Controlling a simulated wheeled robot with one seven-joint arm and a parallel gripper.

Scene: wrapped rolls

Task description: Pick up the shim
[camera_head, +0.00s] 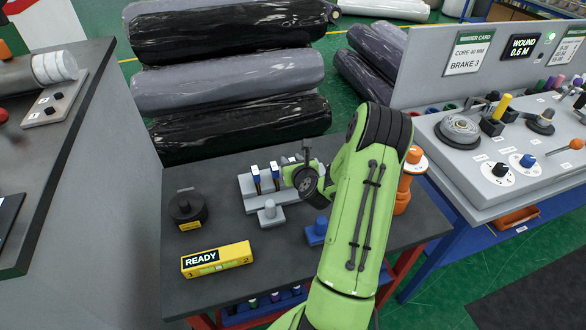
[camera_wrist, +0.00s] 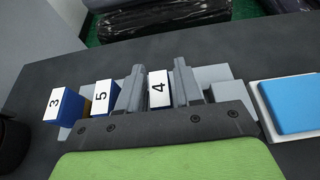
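Blue shims with white numbered tops stand in a grey rack (camera_head: 250,197) on the dark table. In the wrist view they read 3 (camera_wrist: 57,104), 5 (camera_wrist: 102,97) and 4 (camera_wrist: 159,88). My gripper (camera_wrist: 160,85) is down at the rack, with one finger on each side of shim 4. The fingers are very close to its sides; I cannot tell whether they press on it. Shims 3 and 5 are left of the gripper.
An orange stack (camera_head: 409,180) is right of my arm. A blue slab (camera_wrist: 292,103) lies right of the gripper.

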